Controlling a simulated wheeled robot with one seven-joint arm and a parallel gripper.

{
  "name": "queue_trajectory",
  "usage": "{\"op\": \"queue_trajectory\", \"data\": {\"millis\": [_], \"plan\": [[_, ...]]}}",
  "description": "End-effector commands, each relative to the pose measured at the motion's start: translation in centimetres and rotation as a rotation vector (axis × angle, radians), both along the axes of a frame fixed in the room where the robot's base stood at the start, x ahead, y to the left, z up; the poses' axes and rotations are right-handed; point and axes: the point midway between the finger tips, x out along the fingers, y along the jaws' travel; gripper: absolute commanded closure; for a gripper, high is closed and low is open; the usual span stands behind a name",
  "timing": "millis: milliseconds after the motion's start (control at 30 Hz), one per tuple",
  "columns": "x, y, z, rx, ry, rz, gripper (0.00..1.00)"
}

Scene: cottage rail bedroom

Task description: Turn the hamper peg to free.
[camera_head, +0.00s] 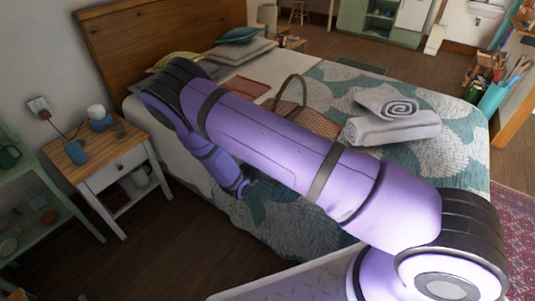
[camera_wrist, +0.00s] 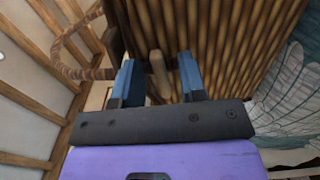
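The hamper is a wicker basket (camera_head: 318,122) with an arched handle (camera_head: 290,80), standing on the bed and partly hidden behind my arm in the head view. In the wrist view its ribbed brown side (camera_wrist: 225,40) fills the upper middle. A pale wooden peg (camera_wrist: 158,75) stands out from that side. My gripper (camera_wrist: 157,66) is open, with one blue finger on each side of the peg. Gaps show between the peg and both fingers. How deep the peg sits between them is hard to tell. In the head view my gripper is hidden behind my arm.
Rolled grey towels (camera_head: 395,125) lie on the bed (camera_head: 455,120) right of the basket. A tray (camera_head: 246,87) and pillows lie toward the headboard (camera_head: 150,35). A nightstand (camera_head: 110,165) with small items stands left of the bed. Bare floor lies between them.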

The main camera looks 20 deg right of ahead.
Motion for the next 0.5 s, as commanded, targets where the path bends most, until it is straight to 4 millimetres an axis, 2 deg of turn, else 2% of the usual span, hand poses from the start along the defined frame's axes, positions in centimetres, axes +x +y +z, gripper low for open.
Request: {"op": "queue_trajectory", "data": {"millis": [267,500], "plan": [[-0.4,0.5,0.0,0.000,0.000,0.000,0.62],[-2.6,3.8,0.0,0.000,0.000,0.004,0.62]]}}
